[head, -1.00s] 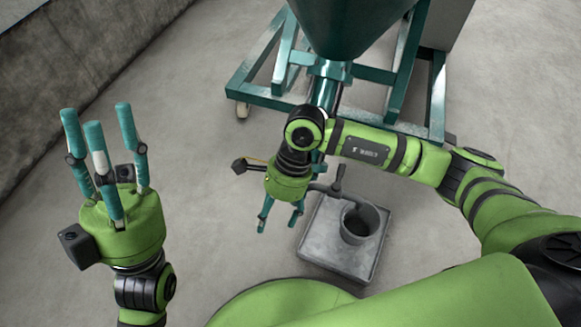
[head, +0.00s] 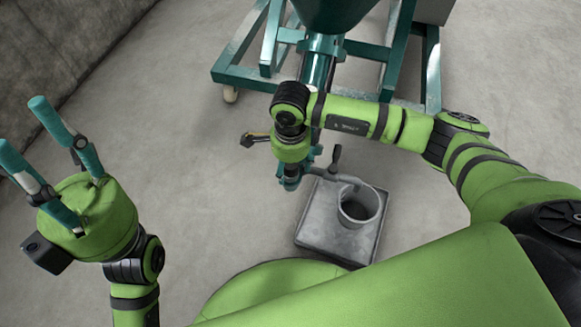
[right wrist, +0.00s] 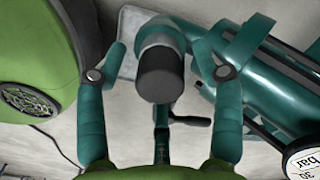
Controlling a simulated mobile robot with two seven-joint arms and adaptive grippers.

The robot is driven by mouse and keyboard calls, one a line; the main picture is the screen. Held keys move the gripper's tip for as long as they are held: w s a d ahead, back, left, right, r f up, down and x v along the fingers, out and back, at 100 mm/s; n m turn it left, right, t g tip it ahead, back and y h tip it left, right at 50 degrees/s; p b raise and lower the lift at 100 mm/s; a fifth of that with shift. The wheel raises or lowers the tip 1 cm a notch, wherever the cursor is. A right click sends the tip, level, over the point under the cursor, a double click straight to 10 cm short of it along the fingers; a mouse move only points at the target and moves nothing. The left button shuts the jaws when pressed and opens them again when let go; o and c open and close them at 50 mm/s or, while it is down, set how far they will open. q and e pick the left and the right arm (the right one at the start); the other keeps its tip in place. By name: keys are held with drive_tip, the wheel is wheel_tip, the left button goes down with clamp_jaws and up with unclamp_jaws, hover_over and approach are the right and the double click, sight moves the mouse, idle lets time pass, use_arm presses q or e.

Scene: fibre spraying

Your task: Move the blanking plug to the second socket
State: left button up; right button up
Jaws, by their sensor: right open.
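In the right wrist view a dark, ribbed cylindrical cap, which looks like the blanking plug (right wrist: 160,74), sits on the end of a grey-teal pipe fitting (right wrist: 160,32). My right gripper (right wrist: 160,54) is open, with a teal finger on each side of the plug and a visible gap on both sides. In the head view my right gripper (head: 290,180) points down beside the teal machine, its fingers mostly hidden. I cannot make out the plug or the second socket there. My left gripper (head: 52,160) is open and empty at the left, fingers spread upward.
A grey bucket (head: 372,207) stands on a square grey tray (head: 325,240) right of my right gripper. The teal machine frame (head: 243,77) and hopper (head: 340,12) stand behind. A gauge (right wrist: 303,163) is close at the lower right. The floor at left is clear.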

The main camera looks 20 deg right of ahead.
drive_tip(key=c, duration=1.3)
drive_tip(key=shift+r, duration=0.1)
